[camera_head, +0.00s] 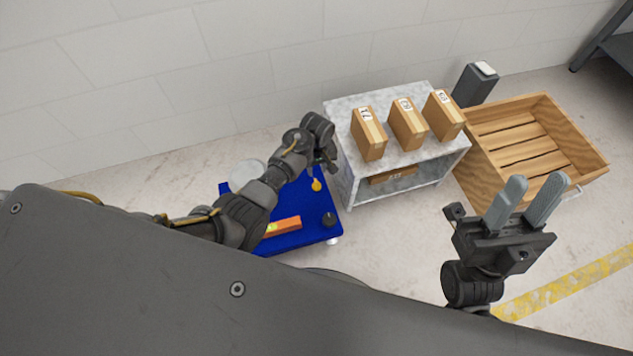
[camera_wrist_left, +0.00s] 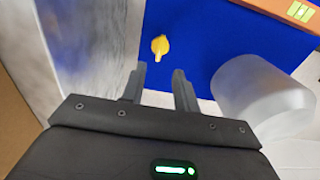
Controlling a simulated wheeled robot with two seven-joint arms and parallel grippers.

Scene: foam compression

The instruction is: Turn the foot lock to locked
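The foot lock appears to be the small yellow knob (camera_head: 316,185) on the blue platform (camera_head: 325,203). In the left wrist view the yellow knob (camera_wrist_left: 160,46) shows a round body with a short pointer towards my fingers; I cannot read its lock setting. My left gripper (camera_head: 331,162) is just above and beside the knob, near the platform's far edge. In the left wrist view its two fingers (camera_wrist_left: 159,76) are apart and empty, with the knob beyond the gap, not touched. My right gripper (camera_head: 532,188) is open and empty at the right, in front of the wooden crate.
An orange level (camera_head: 283,227), a black knob (camera_head: 328,219) and a translucent white cylinder (camera_head: 245,174) are on the platform. The cylinder (camera_wrist_left: 262,95) is close to my left fingers' right. A grey shelf unit (camera_head: 345,165) with boxes stands beside the platform. A wooden crate (camera_head: 590,160) is farther right.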

